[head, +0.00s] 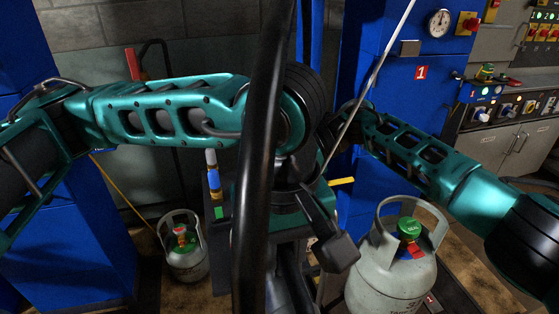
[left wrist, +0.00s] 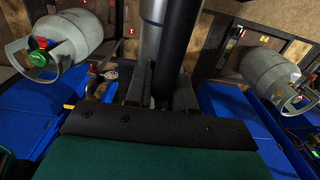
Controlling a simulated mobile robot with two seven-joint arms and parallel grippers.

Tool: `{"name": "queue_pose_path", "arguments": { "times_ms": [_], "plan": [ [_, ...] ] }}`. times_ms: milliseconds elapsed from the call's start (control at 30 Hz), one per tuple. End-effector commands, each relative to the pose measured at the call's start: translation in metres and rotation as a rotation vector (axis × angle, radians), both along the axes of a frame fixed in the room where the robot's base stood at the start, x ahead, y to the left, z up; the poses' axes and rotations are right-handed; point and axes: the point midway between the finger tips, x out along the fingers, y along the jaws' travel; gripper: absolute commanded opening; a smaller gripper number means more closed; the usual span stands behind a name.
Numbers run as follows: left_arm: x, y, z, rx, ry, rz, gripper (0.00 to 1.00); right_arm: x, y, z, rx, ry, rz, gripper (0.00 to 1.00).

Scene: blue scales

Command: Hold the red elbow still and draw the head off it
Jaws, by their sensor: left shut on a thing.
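My left gripper (head: 322,225) points downward near the middle of the head view, partly behind a black hose (head: 258,150). In the left wrist view its fingers (left wrist: 160,95) are shut on a dark tube at the foot of a grey and black upright. The held part is mostly hidden. Red fittings sit by the green caps of two grey cylinders, a near right one (head: 390,280) and a smaller left one (head: 187,262). I cannot tell whether either fitting is the red elbow. The head cannot be made out. My right gripper is hidden behind my left wrist.
Blue cabinets stand left and right (head: 410,75), the right one with a gauge (head: 439,23) and a red number plate. A control panel (head: 505,105) is at far right. The black hose and a thin pale line cross the space before me. Bare floor shows beside the left cylinder.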

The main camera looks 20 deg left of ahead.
Motion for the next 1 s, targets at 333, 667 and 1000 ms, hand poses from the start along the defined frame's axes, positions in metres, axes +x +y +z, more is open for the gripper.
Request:
{"name": "queue_pose_path", "arguments": {
  "times_ms": [333,667,1000],
  "plan": [
    [-0.0004,0.0000,-0.0003,0.000,0.002,0.000,0.00,-0.0048,0.0067,-0.0034,0.001,0.001,0.000,0.53],
    [-0.0004,-0.0001,-0.0004,0.000,0.002,0.000,0.00,-0.0046,0.0064,-0.0033,0.001,0.001,0.000,0.28],
    [-0.0004,0.0000,-0.0004,0.000,0.002,0.000,0.00,-0.0044,0.0062,-0.0031,0.000,0.001,0.000,0.00]
  ]
}}
